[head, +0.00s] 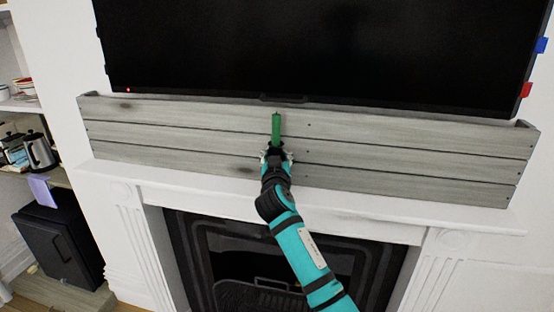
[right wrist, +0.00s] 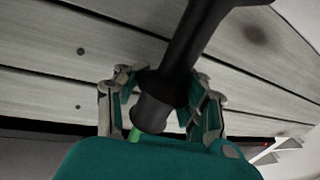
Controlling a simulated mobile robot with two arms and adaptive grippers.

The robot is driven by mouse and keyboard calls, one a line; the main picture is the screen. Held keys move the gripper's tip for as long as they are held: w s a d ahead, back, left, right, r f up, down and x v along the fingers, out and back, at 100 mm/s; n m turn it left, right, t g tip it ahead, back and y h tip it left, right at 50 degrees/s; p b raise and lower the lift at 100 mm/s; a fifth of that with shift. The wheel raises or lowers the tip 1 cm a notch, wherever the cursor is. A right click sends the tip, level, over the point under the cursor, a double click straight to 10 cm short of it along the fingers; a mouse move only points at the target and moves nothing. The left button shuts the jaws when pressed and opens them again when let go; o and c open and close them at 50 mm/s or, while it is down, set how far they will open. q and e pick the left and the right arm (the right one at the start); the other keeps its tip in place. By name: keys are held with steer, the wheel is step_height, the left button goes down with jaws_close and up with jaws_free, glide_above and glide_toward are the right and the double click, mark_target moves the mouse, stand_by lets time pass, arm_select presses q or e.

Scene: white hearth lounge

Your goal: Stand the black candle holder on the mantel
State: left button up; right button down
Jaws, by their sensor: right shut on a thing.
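My right gripper (head: 276,158) is shut on the black candle holder, in front of the grey wooden planks above the mantel (head: 420,208). A green candle (head: 277,130) rises from the grip in the head view. In the right wrist view the black candle holder (right wrist: 184,65) runs between the two fingers of my right gripper (right wrist: 160,108), tilted in that picture. A bit of the green candle (right wrist: 133,135) shows past its end. In the head view the gripper mostly hides the holder, and I cannot tell whether it touches the mantel. My left gripper is out of view.
A long grey plank box (head: 410,160) stands along the back of the mantel, leaving a white strip in front. A black television (head: 320,45) hangs above. The fireplace (head: 235,245) is below. Shelves with a kettle (head: 39,152) and a black cabinet (head: 62,245) are at left.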

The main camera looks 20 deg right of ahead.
steer(key=shift+f+p, duration=0.3)
steer(key=shift+f, duration=0.3)
steer(key=shift+f, duration=0.2)
steer(key=c, duration=0.7)
jaws_free()
steer(key=shift+c, duration=0.2)
